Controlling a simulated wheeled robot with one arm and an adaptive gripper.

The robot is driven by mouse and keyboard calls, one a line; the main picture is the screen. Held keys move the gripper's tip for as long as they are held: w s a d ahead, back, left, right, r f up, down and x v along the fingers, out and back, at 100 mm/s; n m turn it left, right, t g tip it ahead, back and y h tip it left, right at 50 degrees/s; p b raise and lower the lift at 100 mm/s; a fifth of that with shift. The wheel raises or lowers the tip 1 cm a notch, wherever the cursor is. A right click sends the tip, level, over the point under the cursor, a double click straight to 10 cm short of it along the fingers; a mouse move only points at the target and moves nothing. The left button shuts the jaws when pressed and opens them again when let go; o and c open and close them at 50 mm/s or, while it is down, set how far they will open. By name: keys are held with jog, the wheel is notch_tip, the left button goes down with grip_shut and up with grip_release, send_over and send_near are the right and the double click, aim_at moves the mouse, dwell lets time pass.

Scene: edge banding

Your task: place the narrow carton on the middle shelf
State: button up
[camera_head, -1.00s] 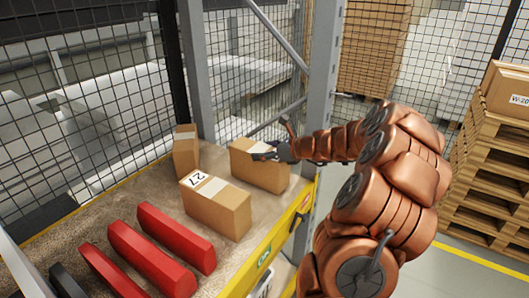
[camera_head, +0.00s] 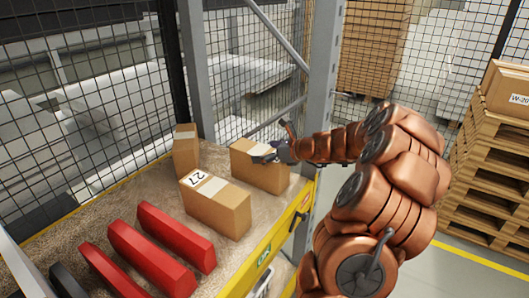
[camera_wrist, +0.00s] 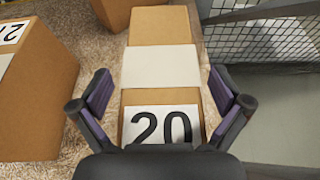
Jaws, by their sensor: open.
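Three brown cartons stand on the shelf board. One carton marked 20 (camera_head: 262,175) is by the board's right end, with a white band and label on top. In the wrist view this carton (camera_wrist: 158,30) runs lengthwise between the fingers. My gripper (camera_wrist: 160,78) is open, one finger along each side of it; I cannot tell whether they touch it. In the head view my gripper (camera_head: 272,153) is at the carton's top, partly hidden by my arm. A carton marked 27 (camera_head: 217,212) is nearer, and a slim upright carton (camera_head: 186,153) is farther back. Which one is the narrow carton is unclear.
Several red blocks (camera_head: 152,262) lie at the front left of the board. A grey rack post (camera_head: 318,85) rises behind the carton marked 20. Mesh fencing (camera_head: 85,110) lies behind the board. Stacked pallets (camera_head: 485,180) with a carton (camera_head: 505,92) stand at the right.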

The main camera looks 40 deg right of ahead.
jog(key=shift+r, duration=0.1)
jog(key=shift+s+d+r, duration=0.1)
jog(key=shift+s+r, duration=0.05)
jog(key=shift+s, duration=0.05)
jog(key=v, duration=1.1)
jog(key=shift+s, duration=0.25)
